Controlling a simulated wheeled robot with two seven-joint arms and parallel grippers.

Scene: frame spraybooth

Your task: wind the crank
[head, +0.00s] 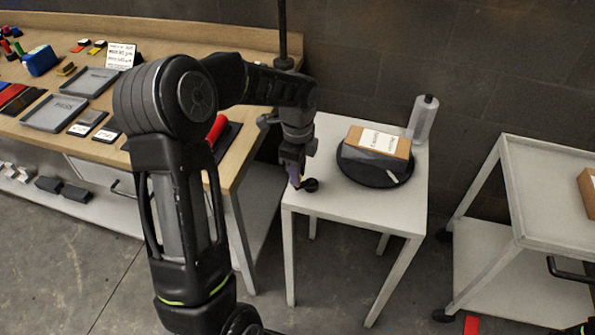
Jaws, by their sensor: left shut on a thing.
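The crank shows as a small dark round part (310,185) at the front left of a small white table (345,205). My left gripper (293,176) points down at the table's left edge, right beside this part. It is shut on a small purple piece, which looks like the crank's handle; my fingers hide most of it. A black turntable (372,178) sits further back on the same table and carries a brown cardboard box (382,141) with a white label. My right gripper is not in view.
A grey bottle (422,118) stands at the table's back right corner. A wooden workbench (30,120) with trays and a red roller (216,128) is on the left. A white cart (548,190) with a box (587,190) stands on the right.

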